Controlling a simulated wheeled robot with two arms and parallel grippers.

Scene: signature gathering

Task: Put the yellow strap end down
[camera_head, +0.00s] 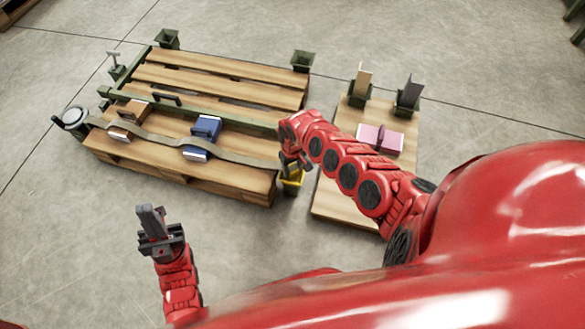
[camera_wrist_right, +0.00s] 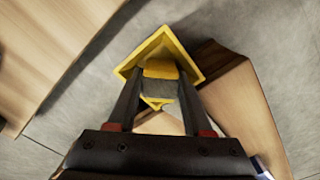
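A yellow-edged square holder (camera_head: 292,186) stands on the floor by the right front corner of the wooden pallet (camera_head: 225,176). It also shows in the right wrist view (camera_wrist_right: 196,68). My right gripper (camera_head: 290,165) is over it, pointing down. In the right wrist view, its fingers (camera_wrist_right: 160,95) close on both sides of the yellow strap end (camera_wrist_right: 160,69), which sits inside the holder's outline. Whether the end touches the holder's bottom is hidden. The grey strap (camera_head: 235,157) runs across the pallet toward this corner. My left gripper (camera_head: 151,218) is empty, fingers together, over the floor in front.
A blue book (camera_head: 206,128) and a brown one (camera_head: 132,112) are on the pallet along the strap. A round reel (camera_head: 75,118) is at its left end. A board (camera_head: 335,200) with pink books (camera_head: 380,138) lies to the right. The front left floor is clear.

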